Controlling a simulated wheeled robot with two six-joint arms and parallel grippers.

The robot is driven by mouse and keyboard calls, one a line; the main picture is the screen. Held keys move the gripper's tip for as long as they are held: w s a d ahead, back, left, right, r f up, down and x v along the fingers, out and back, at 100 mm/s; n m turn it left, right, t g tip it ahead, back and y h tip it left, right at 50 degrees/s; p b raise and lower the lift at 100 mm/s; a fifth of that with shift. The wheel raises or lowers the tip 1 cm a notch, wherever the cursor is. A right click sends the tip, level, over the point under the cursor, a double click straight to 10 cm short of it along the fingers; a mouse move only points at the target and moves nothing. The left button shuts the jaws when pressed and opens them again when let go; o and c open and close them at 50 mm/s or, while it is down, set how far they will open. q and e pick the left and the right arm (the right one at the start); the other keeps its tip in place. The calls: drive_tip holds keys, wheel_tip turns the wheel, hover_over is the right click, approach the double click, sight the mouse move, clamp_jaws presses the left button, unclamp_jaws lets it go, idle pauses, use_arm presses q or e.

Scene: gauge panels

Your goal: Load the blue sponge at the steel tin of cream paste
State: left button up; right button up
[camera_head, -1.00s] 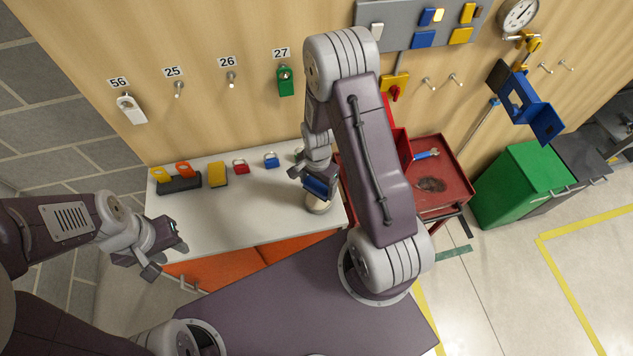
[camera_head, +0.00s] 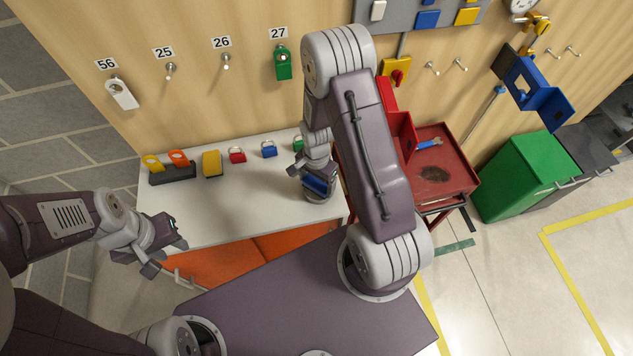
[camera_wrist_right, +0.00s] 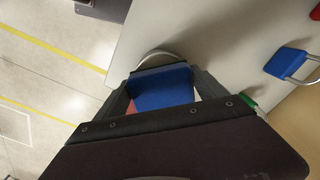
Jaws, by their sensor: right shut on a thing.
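The blue sponge (camera_head: 317,184) is held between the fingers of my right gripper (camera_head: 318,182). It also shows between the dark fingers in the right wrist view (camera_wrist_right: 162,88). The steel tin (camera_head: 320,197) stands near the right end of the white bench, directly below the sponge. Its curved rim shows just past the sponge in the right wrist view (camera_wrist_right: 155,56). The sponge and gripper hide most of the tin and its paste, so I cannot tell whether the sponge touches the paste. My left gripper (camera_head: 167,252) is open and empty off the bench's front left.
Padlocks in yellow (camera_head: 212,163), red (camera_head: 237,155) and blue (camera_head: 269,149) stand along the back of the white bench (camera_head: 225,208). A red cart (camera_head: 447,180) stands right of the bench. The bench's middle is clear.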

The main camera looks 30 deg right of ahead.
sight(317, 182)
drive_tip(key=shift+f+b, duration=0.4)
drive_tip(key=shift+f, duration=0.15)
idle(0.4)
idle(1.0)
wheel_tip(317, 182, up, 7)
drive_tip(key=p, duration=0.6)
idle(0.7)
